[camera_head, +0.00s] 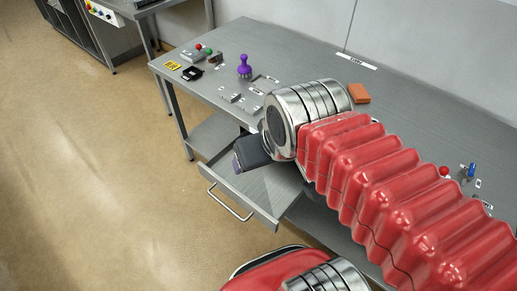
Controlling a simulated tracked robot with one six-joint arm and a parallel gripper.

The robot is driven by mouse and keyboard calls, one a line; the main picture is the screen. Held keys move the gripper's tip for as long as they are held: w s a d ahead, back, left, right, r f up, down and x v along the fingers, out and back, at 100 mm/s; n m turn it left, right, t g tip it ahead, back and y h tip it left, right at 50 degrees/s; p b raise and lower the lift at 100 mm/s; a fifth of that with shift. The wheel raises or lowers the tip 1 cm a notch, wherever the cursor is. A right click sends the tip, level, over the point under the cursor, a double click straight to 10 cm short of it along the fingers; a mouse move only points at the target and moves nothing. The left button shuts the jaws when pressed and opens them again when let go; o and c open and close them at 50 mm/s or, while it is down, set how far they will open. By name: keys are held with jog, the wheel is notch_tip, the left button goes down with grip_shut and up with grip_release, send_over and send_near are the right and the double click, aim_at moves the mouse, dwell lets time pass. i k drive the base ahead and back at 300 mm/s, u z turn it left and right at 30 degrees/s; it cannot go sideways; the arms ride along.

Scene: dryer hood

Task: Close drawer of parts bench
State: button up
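The parts bench (225,97) is a grey metal table with several small parts on top. Its drawer (238,196) is pulled out below the top at the front, with a silver bar handle (230,205) on its front face. My red ribbed arm reaches across the bench from the lower right. My gripper (245,158), a dark block at the arm's end, is over the open drawer, behind its front panel. The fingers cannot be made out, and the arm hides part of the drawer's inside.
A purple knobbed part (244,67), a black part (192,73), a yellow tag (173,66) and an orange block (359,93) lie on the bench top. A lower shelf (212,135) is under it. Another bench (140,8) stands at the upper left. The floor (90,180) left of the drawer is clear.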

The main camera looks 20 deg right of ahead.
aim_at(267, 193)
jog(key=u, duration=2.5)
jog(key=i, duration=0.45)
jog(key=z, duration=0.2)
